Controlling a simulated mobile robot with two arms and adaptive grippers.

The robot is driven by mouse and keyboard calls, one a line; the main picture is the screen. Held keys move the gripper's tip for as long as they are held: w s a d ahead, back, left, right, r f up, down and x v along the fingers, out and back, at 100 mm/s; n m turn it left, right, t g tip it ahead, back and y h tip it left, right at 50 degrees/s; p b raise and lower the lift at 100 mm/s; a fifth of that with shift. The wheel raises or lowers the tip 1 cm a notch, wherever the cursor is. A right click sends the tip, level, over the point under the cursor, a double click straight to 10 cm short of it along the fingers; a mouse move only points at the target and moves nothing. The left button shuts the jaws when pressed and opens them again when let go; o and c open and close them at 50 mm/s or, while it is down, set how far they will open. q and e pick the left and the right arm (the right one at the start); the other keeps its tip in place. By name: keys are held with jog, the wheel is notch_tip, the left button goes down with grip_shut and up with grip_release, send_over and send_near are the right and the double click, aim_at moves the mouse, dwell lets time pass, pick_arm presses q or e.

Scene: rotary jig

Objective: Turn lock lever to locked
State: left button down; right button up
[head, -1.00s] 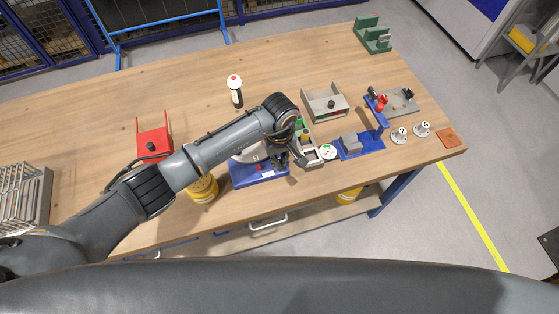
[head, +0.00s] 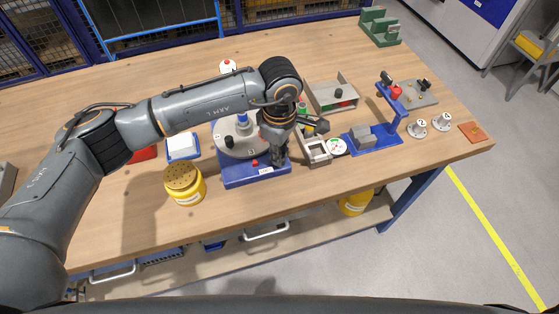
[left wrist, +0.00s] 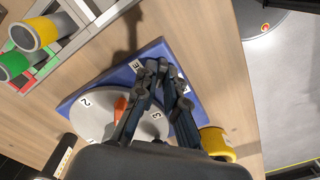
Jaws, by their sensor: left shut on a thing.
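The rotary jig has a blue base (head: 238,178) with a grey numbered disc (head: 226,147) on top. A blue post and a black knob (head: 229,142) stand on the disc. A small red part (head: 254,163) shows at the base's front. My left gripper (head: 279,163) points down at the right side of the base. In the left wrist view its fingers (left wrist: 161,72) come together over the blue base (left wrist: 108,82), beside the disc (left wrist: 88,112). It is shut on what I take for the lock lever, which the fingers hide. My right gripper is out of view.
A yellow tin (head: 185,186) stands left of the jig. The wooden table is clear at the front.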

pick_arm(q)
jog(key=n+b, duration=0.5)
jog(key=shift+f+n, duration=0.2)
jog(key=shift+n, duration=0.1)
jog(key=shift+r+n+b, duration=0.2)
jog(key=shift+n+b, duration=1.55)
jog(key=shift+n, duration=0.25)
jog(key=c, duration=1.4)
grip_release()
notch_tip(320, 180, up, 12)
jog(key=shift+r, duration=0.1)
